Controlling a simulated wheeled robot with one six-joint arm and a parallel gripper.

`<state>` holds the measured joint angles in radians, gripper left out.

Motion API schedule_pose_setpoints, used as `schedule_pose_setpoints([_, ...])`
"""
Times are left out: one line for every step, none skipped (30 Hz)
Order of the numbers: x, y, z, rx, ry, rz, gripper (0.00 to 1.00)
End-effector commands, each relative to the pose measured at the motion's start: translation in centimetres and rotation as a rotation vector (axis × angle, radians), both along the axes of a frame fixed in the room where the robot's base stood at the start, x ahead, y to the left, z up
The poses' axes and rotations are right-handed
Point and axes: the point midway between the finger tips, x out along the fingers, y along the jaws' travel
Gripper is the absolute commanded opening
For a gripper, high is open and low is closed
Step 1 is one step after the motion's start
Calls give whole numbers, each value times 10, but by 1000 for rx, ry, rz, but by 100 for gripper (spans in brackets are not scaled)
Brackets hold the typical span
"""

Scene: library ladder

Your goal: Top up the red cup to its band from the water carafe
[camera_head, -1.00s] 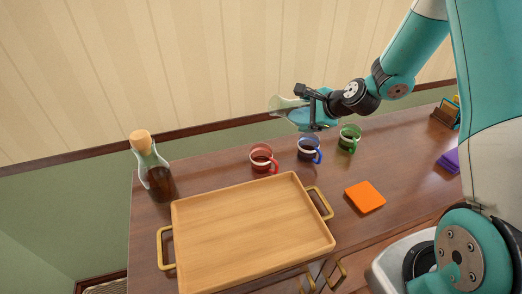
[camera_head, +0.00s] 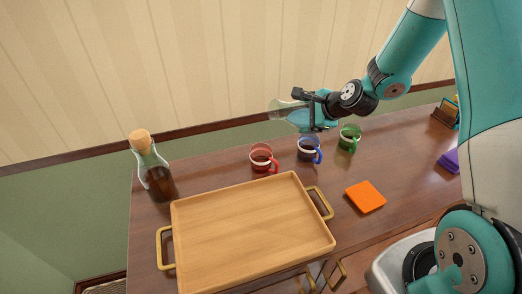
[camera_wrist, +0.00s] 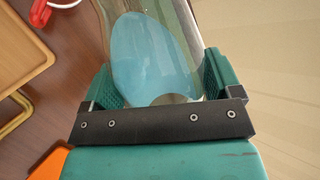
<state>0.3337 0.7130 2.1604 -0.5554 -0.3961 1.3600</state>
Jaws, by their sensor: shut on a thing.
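My gripper (camera_head: 311,110) is shut on a clear glass carafe (camera_head: 285,106) with blue water in it. The carafe is tilted, its mouth end pointing left, above and behind the cups. In the wrist view the carafe (camera_wrist: 150,50) sits between the green finger pads. The red cup (camera_head: 262,158) stands upright on the table behind the tray, with a pale band. Part of it shows in the wrist view (camera_wrist: 40,14). The carafe's mouth is above and to the right of the red cup, apart from it. No stream of water is visible. The red cup's level cannot be told.
A blue cup (camera_head: 309,149) and a green cup (camera_head: 349,138) stand right of the red one. A corked bottle of dark liquid (camera_head: 157,177) stands left. A wooden tray (camera_head: 250,235), an orange square (camera_head: 365,197) and a purple item (camera_head: 449,160) lie on the table (camera_head: 400,160).

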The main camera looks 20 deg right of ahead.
Motion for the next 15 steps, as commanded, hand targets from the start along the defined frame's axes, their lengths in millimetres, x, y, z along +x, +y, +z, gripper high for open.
schedule_pose_setpoints([1, 0, 1, -4, -5, 0, 31])
schedule_pose_setpoints([1, 0, 1, -5, -5, 0, 31])
schedule_pose_setpoints([1, 0, 1, -8, -5, 0, 31])
schedule_pose_setpoints([1, 0, 1, -10, -4, 0, 31])
schedule_pose_setpoints([1, 0, 0, -11, -4, 0, 31])
schedule_pose_setpoints([1, 0, 0, -14, -4, 0, 31])
schedule_pose_setpoints([1, 0, 0, -16, -5, -1, 31])
schedule_pose_setpoints([1, 0, 0, -18, -5, 0, 31])
schedule_pose_setpoints([1, 0, 0, -20, -5, 0, 31])
schedule_pose_setpoints([1, 0, -1, -23, -5, -1, 31])
schedule_pose_setpoints([1, 0, -1, -24, -5, -1, 31])
schedule_pose_setpoints([1, 0, -1, -27, -4, 0, 31])
schedule_pose_setpoints([1, 0, -1, -30, -4, 0, 31])
schedule_pose_setpoints([1, 0, -2, -31, -4, 0, 31])
schedule_pose_setpoints([1, 0, -2, -34, -4, 0, 31])
